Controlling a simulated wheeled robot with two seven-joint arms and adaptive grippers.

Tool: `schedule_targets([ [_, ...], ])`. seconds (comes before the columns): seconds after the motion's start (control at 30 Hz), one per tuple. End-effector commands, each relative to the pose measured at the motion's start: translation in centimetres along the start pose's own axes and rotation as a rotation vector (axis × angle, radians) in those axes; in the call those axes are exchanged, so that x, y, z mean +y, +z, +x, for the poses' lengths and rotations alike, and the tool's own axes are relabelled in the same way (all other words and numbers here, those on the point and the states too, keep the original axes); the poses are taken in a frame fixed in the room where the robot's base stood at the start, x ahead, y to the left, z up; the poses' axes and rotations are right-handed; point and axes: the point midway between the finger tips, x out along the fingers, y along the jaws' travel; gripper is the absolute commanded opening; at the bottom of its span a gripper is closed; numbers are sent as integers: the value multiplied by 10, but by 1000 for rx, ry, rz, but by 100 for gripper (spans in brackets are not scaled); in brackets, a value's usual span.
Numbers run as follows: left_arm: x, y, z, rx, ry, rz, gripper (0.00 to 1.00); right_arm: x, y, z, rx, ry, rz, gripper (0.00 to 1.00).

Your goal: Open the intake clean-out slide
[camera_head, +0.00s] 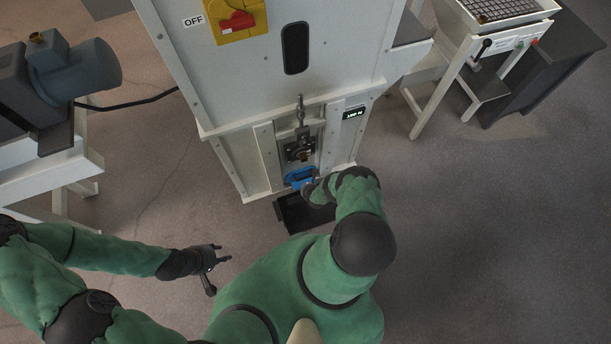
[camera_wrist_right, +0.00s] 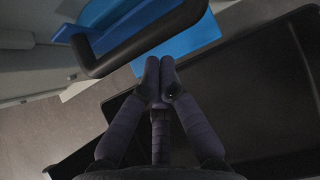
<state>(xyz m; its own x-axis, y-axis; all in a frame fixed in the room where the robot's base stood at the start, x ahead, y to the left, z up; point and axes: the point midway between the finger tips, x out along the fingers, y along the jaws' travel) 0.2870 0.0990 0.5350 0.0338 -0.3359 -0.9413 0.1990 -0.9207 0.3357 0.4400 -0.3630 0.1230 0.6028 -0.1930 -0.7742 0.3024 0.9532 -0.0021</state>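The clean-out slide (camera_head: 299,177) is a blue piece low on the front of the pale machine. In the right wrist view the blue slide (camera_wrist_right: 195,38) carries a dark bar handle (camera_wrist_right: 140,45). My right gripper (camera_wrist_right: 159,62) has its fingertips together just below this handle, with nothing visible between them. Whether the tips touch the handle I cannot tell. In the head view my right arm partly covers the slide and the right gripper. My left gripper (camera_head: 222,270) is open and empty, held over the floor at the lower left.
A black tray (camera_head: 291,214) lies on the floor under the slide; it also fills much of the right wrist view (camera_wrist_right: 240,105). A latch (camera_head: 300,148) sits above the slide. A motor bench stands at the left.

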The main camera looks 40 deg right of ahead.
Motion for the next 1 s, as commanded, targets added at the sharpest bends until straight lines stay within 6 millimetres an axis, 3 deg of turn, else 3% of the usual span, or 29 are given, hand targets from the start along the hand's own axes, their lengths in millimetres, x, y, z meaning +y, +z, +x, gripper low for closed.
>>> schedule_targets([
  [0.3,0,0,0,0,0,0,40,-1,14,-10,-1,-1,0,0],
  [0.83,0,0,0,0,0,0,40,0,16,-13,-1,0,-1,0],
  [1.0,2,0,-6,0,0,0,40,-1,28,-25,-2,-1,0,0],
])
